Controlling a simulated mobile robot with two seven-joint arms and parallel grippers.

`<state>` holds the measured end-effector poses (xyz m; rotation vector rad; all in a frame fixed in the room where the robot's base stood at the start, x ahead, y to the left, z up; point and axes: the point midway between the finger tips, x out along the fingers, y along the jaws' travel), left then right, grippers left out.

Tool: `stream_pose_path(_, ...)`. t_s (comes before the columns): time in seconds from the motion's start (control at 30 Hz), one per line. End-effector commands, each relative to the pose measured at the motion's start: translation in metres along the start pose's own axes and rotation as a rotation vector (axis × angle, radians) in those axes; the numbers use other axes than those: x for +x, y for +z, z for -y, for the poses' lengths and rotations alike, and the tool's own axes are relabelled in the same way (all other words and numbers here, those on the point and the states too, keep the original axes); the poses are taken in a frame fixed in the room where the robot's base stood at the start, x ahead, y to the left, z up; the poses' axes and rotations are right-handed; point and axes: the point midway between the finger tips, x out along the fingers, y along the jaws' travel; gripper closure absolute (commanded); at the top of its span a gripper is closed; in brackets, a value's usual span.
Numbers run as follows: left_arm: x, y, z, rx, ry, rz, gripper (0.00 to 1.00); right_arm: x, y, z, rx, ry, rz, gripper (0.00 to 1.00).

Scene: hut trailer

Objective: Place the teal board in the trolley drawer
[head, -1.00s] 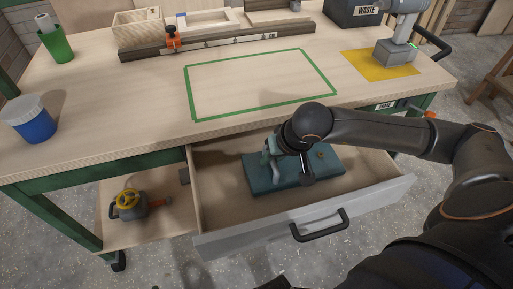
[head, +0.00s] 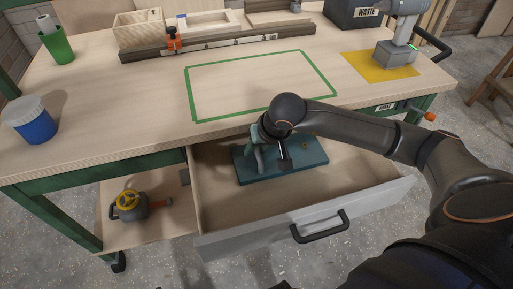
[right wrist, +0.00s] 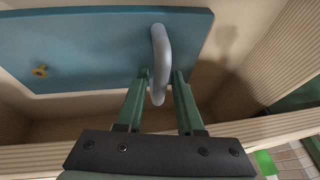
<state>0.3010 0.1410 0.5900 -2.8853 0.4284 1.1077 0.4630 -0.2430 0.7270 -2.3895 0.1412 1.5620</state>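The teal board (head: 307,162) is a flat slab with a pale grey handle and a small yellow knob. It is within the outline of the open trolley drawer (head: 220,208), near its back left part. I cannot tell whether it touches the drawer floor. My right gripper (head: 264,155) is over the board. In the right wrist view, the fingers (right wrist: 162,76) are on both sides of the handle (right wrist: 159,48), and the board (right wrist: 100,45) is close in front. The gripper looks shut on this handle. My left gripper is out of view.
The worktop (head: 120,120) is above the drawer, with a green taped outline (head: 190,95). A blue jar (head: 33,122), a green cup (head: 57,46) and a drill on a yellow mat (head: 368,68) stand on it. The drawer's right side and front are free.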

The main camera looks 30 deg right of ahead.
Motion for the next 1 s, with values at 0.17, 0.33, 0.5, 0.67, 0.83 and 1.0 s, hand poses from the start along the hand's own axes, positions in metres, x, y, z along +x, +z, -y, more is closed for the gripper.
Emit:
stream_pose_path(0.17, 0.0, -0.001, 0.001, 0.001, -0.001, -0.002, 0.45, 0.0, 0.0, 0.0, 0.0, 0.0, -0.001, 0.51)
stream_pose_path(0.33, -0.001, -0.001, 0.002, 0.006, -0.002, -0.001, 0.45, -0.001, 0.0, 0.0, 0.0, 0.0, -0.001, 0.51)
stream_pose_path(0.5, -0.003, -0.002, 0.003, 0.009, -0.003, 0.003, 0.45, -0.016, -0.002, 0.0, -0.001, -0.001, -0.005, 0.51)
stream_pose_path(0.67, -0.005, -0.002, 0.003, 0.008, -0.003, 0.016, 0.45, -0.049, -0.002, 0.0, -0.002, 0.0, -0.005, 0.51)
stream_pose_path(0.83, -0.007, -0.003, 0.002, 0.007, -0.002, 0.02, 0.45, -0.086, -0.002, 0.0, -0.001, 0.0, -0.006, 0.51)
stream_pose_path(1.0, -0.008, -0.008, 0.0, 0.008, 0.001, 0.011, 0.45, -0.11, -0.001, 0.0, -0.001, 0.0, -0.004, 0.51)
